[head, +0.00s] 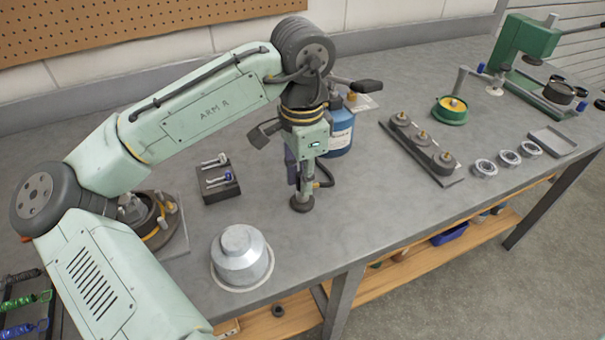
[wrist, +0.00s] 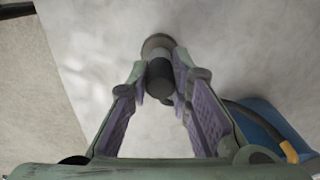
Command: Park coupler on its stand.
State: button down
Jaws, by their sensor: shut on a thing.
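My gripper (head: 304,180) points down over the middle of the bench, shut on a dark cylindrical piece, apparently the coupler. In the wrist view the coupler (wrist: 159,78) is between the purple-lined fingers of my gripper (wrist: 160,90). A dark round foot (head: 302,204) is below the fingers at bench height and also shows past the coupler in the wrist view (wrist: 158,42). I cannot tell whether this foot is part of the coupler or a separate stand under it, nor whether it touches the bench. The fingers partly hide the coupler.
A blue container (head: 340,133) stands close behind my gripper. A black block with small tools (head: 218,183) is to the left, and a metal domed vessel (head: 241,260) is front left. A rail with three round pieces (head: 422,145) is to the right. Bare bench lies between.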

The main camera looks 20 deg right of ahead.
dwell(0.4)
jog(key=c, duration=1.4)
grip_release()
jog(key=shift+o, duration=0.3)
jog(key=shift+f, duration=0.1)
jog(key=o, duration=0.4)
jog(key=shift+c, duration=0.2)
jog(key=shift+r+p, duration=1.9)
jog(key=shift+r, duration=1.65)
